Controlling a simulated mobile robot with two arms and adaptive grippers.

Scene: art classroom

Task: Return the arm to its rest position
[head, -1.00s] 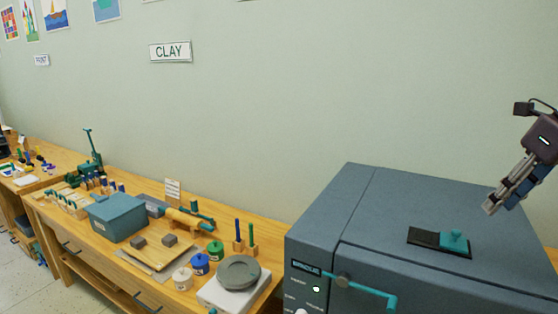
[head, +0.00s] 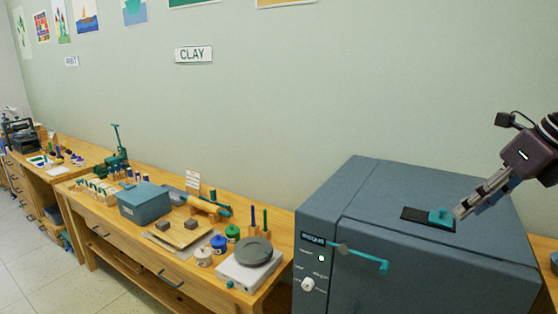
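My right gripper (head: 464,209) comes in from the right edge, above the top of the blue-grey kiln (head: 370,195). Its fingertips point down and left and look close together; I cannot make out whether there is a gap between them. In the picture they sit just right of a teal stamp-like piece (head: 441,216) on a dark pad (head: 413,214) on the kiln top. I cannot tell whether they touch it. My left gripper is not in view.
The kiln has a teal handle (head: 370,259) on its front. To its left a wooden workbench (head: 262,292) holds a teal box (head: 145,202), a board (head: 178,236), a grey wheel (head: 253,251) and several jars.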

